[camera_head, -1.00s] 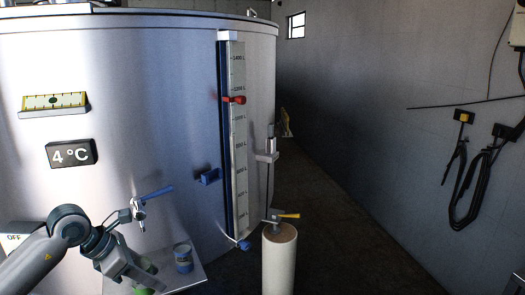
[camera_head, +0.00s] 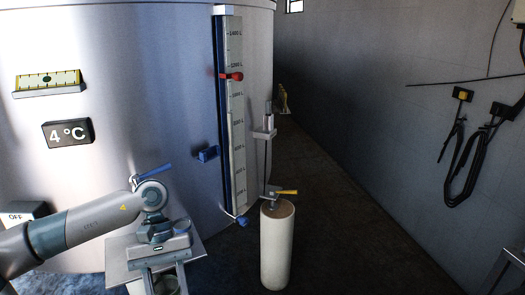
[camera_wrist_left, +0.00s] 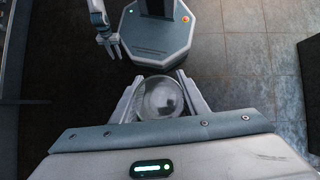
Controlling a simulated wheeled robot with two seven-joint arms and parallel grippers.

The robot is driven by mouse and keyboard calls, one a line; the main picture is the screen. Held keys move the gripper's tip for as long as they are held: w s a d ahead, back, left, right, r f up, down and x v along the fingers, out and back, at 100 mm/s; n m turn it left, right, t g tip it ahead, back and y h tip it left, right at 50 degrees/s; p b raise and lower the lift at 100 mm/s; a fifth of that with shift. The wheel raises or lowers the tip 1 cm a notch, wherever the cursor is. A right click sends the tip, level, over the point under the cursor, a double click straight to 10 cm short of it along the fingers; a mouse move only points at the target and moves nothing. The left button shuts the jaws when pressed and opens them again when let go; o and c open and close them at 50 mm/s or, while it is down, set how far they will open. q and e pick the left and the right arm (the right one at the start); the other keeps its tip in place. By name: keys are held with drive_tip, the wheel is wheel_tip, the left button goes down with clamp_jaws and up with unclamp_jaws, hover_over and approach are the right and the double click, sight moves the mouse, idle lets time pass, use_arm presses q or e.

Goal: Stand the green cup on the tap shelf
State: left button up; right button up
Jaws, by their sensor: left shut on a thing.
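My left gripper (camera_head: 167,286) is low in front of the tap shelf (camera_head: 196,248), near the bottom edge of the head view. In the left wrist view my left gripper (camera_wrist_left: 160,98) is shut on a round, clear glass-like vessel (camera_wrist_left: 160,97), which looks greyish. I see no green on it and cannot tell whether it is the green cup. The tap shows as a blue lever (camera_head: 155,173) behind my arm. My gripper hides much of the shelf and anything standing there. My right gripper (camera_wrist_left: 109,48) hangs empty near my base in the left wrist view, its fingers seemingly apart.
A cream post (camera_head: 277,250) with a yellow-handled valve (camera_head: 284,192) stands right of the shelf. The tank's level gauge (camera_head: 234,120) rises behind it. The floor (camera_head: 350,240) to the right is clear. Black hoses (camera_head: 455,165) hang on the wall.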

use_arm(q)
drive_tip(key=s+m, duration=0.1)
drive_tip(key=m+y, duration=0.1)
drive_tip(key=s+a+m+y, duration=0.1)
drive_tip(key=m, duration=0.1)
drive_tip(key=shift+s+r, duration=0.3)
drive_tip(key=shift+r, duration=0.1)
drive_tip(key=shift+f, duration=0.1)
drive_tip(key=s+f, duration=0.3)
drive_tip(key=f, duration=0.9)
drive_tip(key=shift+s+f, duration=0.15)
drive_tip(key=shift+f, duration=0.1)
drive_tip(key=shift+d, duration=0.1)
